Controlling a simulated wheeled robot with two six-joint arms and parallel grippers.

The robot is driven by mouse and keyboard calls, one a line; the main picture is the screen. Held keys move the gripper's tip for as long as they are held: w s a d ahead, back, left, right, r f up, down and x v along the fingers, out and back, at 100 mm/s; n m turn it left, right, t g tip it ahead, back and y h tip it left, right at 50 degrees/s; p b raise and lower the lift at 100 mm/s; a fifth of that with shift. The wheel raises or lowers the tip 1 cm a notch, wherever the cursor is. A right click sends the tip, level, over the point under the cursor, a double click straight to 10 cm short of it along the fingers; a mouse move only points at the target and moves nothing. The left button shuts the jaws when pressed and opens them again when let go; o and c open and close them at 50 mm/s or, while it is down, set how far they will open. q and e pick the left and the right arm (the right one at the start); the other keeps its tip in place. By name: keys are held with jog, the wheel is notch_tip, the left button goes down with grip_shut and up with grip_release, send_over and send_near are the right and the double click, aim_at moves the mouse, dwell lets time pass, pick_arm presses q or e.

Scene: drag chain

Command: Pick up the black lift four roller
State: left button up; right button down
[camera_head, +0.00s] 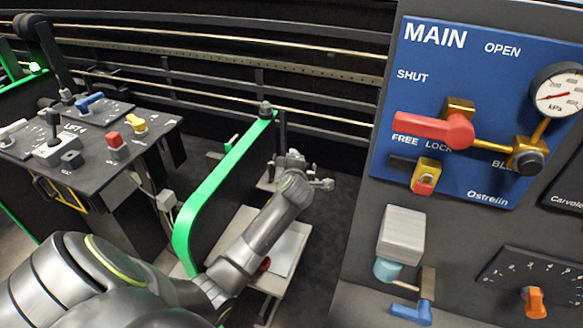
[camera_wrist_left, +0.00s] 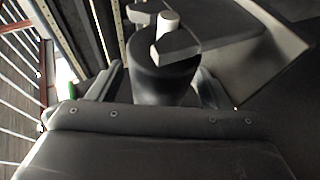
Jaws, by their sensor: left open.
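My left gripper (camera_head: 308,172) is at the end of the grey arm, beyond the green-edged panel. In the left wrist view the two fingers (camera_wrist_left: 158,90) are apart, with a dark rounded cylinder (camera_wrist_left: 165,80) between or just beyond them. A grey block and a pale peg show at its top. I cannot tell whether the fingers touch it, or whether it is the lift four roller. A console (camera_head: 135,165) at left has blurred lettering like "LIFT" and a black upright knob (camera_head: 54,120). My right gripper is not in view.
The green-edged panel (camera_head: 215,180) stands close beside my left arm. A blue panel (camera_head: 480,90) with a red lever (camera_head: 433,129) and gauge (camera_head: 560,90) stands at right. Rails (camera_head: 310,62) run along the back. Dark floor (camera_head: 335,220) is open right of the gripper.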

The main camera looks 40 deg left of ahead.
pick_arm(q)
jog(key=c, duration=1.2)
jog(key=shift+r, duration=0.2)
